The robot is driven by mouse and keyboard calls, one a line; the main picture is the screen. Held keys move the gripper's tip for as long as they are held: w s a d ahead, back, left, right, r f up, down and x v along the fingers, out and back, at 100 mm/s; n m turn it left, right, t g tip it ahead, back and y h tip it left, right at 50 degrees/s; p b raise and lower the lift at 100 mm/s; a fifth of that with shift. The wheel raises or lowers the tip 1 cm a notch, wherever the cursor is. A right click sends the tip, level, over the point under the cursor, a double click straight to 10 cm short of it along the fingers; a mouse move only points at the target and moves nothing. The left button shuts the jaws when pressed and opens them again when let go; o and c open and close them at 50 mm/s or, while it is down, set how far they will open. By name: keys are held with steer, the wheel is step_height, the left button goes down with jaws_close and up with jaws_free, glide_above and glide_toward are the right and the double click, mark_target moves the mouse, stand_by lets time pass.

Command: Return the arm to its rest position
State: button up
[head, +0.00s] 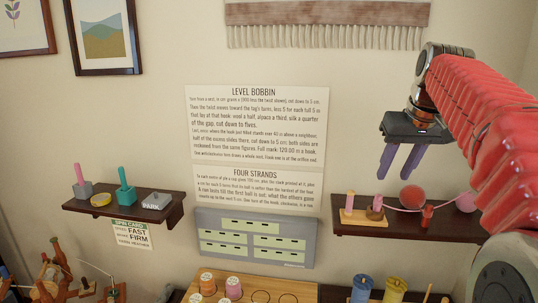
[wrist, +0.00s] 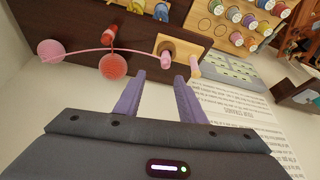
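My red arm (head: 485,125) reaches in from the right in the head view. My gripper (head: 397,172) hangs in the air in front of the wall, above the right shelf (head: 350,229), its purple fingers pointing down. The fingers are apart with nothing between them; the gap also shows in the wrist view (wrist: 160,78).
The right shelf holds a small wooden stand (head: 362,217), a coral ball (head: 412,196), a pink ball (head: 466,202) and a red piece (head: 427,216). A left shelf (head: 120,211) holds small items. A board with spools (head: 233,288) and several more spools stand below.

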steer(key=s+a+f, duration=0.5)
steer(key=s+f, duration=0.2)
steer(key=s, duration=0.2)
steer(key=s+a+f, duration=0.4)
steer(key=s+f, duration=0.3)
steer(key=s, duration=0.2)
steer(key=s+a+f, duration=0.5)
steer(key=s+f, duration=0.3)
steer(key=s, duration=0.1)
steer(key=shift+s+a+t, duration=0.3)
steer(key=shift+a+t, duration=0.05)
steer(key=shift+t, duration=0.05)
steer(key=shift+f, duration=0.1)
steer(key=shift+c, duration=0.6)
